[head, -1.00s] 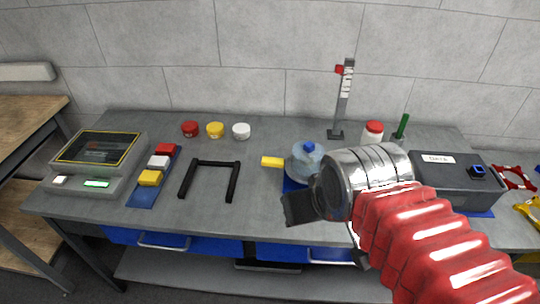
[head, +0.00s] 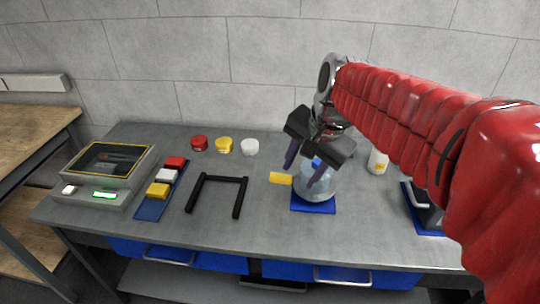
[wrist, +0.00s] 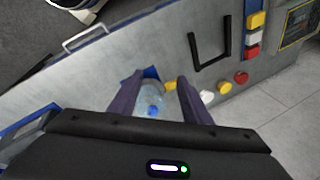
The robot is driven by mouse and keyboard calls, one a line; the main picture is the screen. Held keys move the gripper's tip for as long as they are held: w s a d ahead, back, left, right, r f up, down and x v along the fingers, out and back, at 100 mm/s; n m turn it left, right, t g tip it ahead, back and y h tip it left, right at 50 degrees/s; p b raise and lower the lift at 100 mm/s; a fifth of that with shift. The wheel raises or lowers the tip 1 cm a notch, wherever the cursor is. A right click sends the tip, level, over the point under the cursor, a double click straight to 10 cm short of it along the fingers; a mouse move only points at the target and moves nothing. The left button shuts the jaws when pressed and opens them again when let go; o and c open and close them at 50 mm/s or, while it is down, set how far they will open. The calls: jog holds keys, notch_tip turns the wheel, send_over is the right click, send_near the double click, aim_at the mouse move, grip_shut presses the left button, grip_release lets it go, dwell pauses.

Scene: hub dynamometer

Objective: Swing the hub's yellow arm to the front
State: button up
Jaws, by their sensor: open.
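The hub (head: 325,190) is a clear, bluish round body with a blue cap (head: 316,163), on a blue mat (head: 313,208). Its yellow arm (head: 280,178) sticks out to the left in the head view. In the wrist view the hub (wrist: 151,100) shows between my fingers, with its blue cap (wrist: 153,111) and the yellow arm (wrist: 170,86) near the right finger. My gripper (head: 299,177) is open and points down above the hub, one finger over the yellow arm's side and one in front of the cap. I cannot tell whether either finger touches.
A black U-shaped handle frame (head: 219,180) stands left of the hub. Red (head: 199,143), yellow (head: 224,144) and white (head: 250,147) round caps sit behind. A white bottle (head: 378,161) and a partly hidden dark box (head: 424,208) are to the right. The bench front is clear.

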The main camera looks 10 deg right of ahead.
jog(key=w+d+f+m+g+y, duration=0.1)
jog(key=w+d+f+m, duration=0.15)
jog(key=w+m, duration=0.65)
jog(key=m+y, duration=0.2)
jog(key=m, duration=0.2)
send_near(277, 175)
jog(key=w+v, duration=0.1)
jog(key=v, duration=0.5)
jog(key=shift+a+g, duration=0.1)
jog(key=shift+g, duration=0.3)
jog(key=shift+f, duration=0.1)
jog(key=x, duration=1.3)
jog(key=shift+f, duration=0.35)
grip_shut()
jog(key=shift+a, duration=0.1)
